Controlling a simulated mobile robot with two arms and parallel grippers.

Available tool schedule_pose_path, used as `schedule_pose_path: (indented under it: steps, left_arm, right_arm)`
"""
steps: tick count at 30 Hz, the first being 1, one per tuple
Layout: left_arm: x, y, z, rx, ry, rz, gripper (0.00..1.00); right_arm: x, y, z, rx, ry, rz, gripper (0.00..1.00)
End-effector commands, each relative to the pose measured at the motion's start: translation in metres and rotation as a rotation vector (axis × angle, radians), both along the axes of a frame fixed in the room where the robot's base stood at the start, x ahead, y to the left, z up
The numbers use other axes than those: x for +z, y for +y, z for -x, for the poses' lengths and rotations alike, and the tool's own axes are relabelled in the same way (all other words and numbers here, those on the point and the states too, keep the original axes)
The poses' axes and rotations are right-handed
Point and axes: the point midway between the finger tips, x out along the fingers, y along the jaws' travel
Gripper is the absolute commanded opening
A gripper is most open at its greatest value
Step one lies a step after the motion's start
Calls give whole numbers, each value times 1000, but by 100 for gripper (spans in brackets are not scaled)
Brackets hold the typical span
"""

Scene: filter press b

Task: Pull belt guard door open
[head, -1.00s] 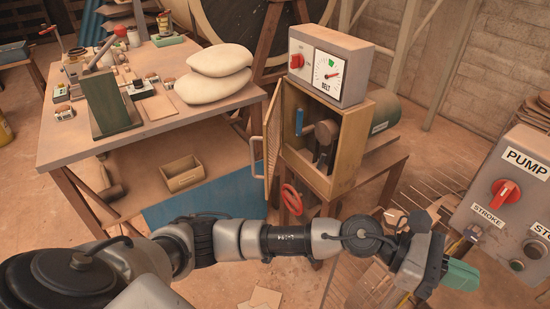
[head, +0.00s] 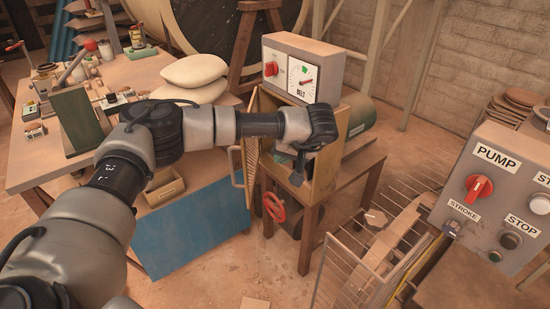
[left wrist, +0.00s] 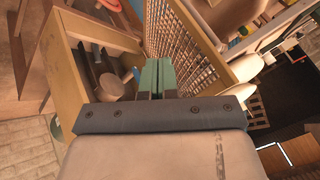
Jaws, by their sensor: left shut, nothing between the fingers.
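The belt guard door (head: 251,170), a mesh panel in a wooden frame with a pale handle (head: 237,166), stands swung out from the left side of the wooden guard box (head: 328,170). In the left wrist view the mesh door (left wrist: 190,45) is right of the fingers and the open box (left wrist: 65,75) is left. My left gripper (head: 298,170) is in front of the box opening, hiding most of its inside. Its green fingers (left wrist: 157,75) are shut and empty, on the door's inner side. Contact with the mesh cannot be told. My right gripper is not in view.
A control box with a BELT dial (head: 305,72) sits on the guard box. A red handwheel (head: 274,206) is below. The PUMP panel (head: 495,185) stands at right, a wire-mesh guard (head: 365,265) before it. A cluttered workbench (head: 30,168) is at left.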

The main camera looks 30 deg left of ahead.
Motion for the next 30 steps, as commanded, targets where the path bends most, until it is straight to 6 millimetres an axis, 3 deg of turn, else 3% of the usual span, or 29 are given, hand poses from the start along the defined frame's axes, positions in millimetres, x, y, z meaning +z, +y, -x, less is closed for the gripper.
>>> schedule_pose_path:
  steps: [11,18,30]
  left_arm:
    - [-66,47,-10,2,2,3,0]
    - [-63,75,4,0,-1,5,0]
    - [-63,81,7,-1,0,4,0]
  right_arm:
    - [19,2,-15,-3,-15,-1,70]
    - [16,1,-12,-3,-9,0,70]
    - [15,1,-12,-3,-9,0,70]
